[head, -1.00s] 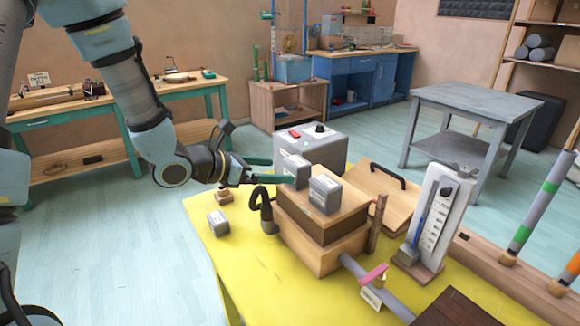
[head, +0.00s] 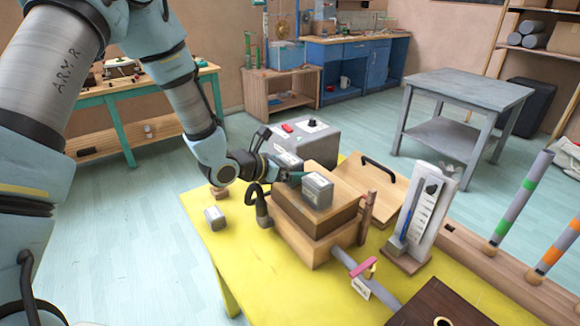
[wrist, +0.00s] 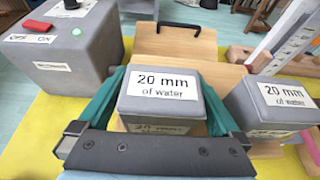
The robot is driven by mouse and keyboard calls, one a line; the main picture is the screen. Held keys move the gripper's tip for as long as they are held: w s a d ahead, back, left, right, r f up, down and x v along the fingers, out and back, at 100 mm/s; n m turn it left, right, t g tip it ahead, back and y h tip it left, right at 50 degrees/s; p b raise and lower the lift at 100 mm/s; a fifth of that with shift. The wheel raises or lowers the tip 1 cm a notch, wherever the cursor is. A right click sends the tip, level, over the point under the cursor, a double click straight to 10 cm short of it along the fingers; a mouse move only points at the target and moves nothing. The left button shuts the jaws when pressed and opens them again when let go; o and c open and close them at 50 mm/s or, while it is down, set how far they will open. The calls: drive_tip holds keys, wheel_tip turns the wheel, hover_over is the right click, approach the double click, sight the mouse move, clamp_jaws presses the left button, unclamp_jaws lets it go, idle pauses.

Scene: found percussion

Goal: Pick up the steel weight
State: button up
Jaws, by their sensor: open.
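The steel weights are grey blocks. One weight (wrist: 162,88), labelled "20 mm of water", lies between the two green fingers of my gripper (wrist: 165,100) in the wrist view. The fingers are open, one on each side of it; I cannot tell whether they touch it. A second weight (wrist: 275,100) with the same label sits to the right; it shows on top of the wooden box (head: 317,190) in the head view. In the head view my gripper (head: 292,176) partly hides the first weight.
A grey box with a red switch (head: 312,140) stands behind the wooden box (head: 300,238). A black curved pipe (head: 262,207) rises close to its left. A board with a black handle (head: 378,186) and a white gauge (head: 423,215) stand to the right. The table's front left (head: 235,265) is clear.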

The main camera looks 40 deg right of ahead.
clamp_jaws()
idle(0.8)
